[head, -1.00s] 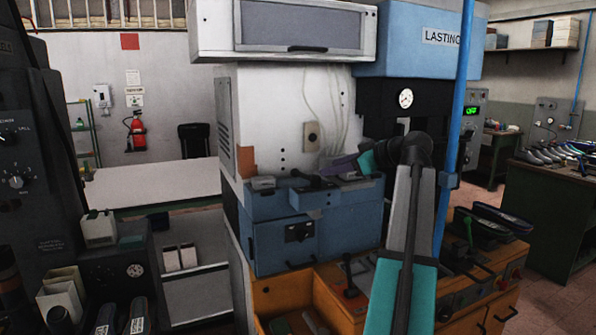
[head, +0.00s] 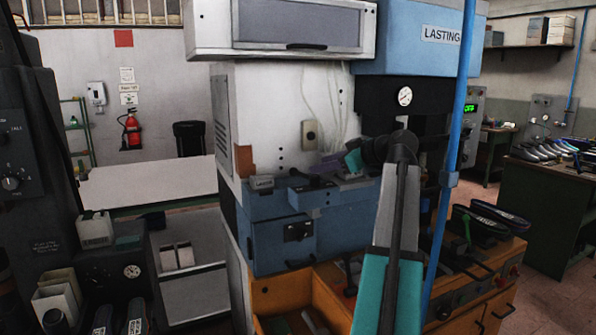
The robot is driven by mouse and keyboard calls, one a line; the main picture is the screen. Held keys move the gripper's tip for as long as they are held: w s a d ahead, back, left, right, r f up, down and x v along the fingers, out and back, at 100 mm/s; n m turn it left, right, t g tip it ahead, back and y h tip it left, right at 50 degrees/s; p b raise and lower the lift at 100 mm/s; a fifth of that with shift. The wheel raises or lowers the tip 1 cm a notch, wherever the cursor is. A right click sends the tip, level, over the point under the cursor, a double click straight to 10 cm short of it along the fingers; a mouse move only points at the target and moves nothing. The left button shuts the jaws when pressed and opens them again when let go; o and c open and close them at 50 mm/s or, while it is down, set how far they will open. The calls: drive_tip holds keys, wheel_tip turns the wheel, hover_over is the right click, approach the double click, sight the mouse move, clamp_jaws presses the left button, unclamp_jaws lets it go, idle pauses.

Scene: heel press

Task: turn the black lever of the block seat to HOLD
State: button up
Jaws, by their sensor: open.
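The blue block seat (head: 345,200) projects from the front of the lasting machine, in the middle of the head view. A small black lever (head: 314,182) lies on its top near the left end. Its markings are too small to read, so I cannot tell which position the lever points to.
A small labelled grey block (head: 261,182) sits left of the lever. An orange open bin (head: 282,292) stands lower down. A vertical blue pipe (head: 455,140) runs right of my arm. A dial gauge (head: 405,96) is above.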

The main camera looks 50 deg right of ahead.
sight(297, 171)
drive_tip(key=p+x, duration=0.2)
drive_tip(key=x, duration=0.9)
drive_tip(key=shift+w+a+f+p, duration=0.1)
drive_tip(key=shift+w+f+p, duration=0.05)
drive_tip(key=shift+w+p, duration=0.2)
clamp_jaws()
drive_tip(key=shift+a, duration=0.1)
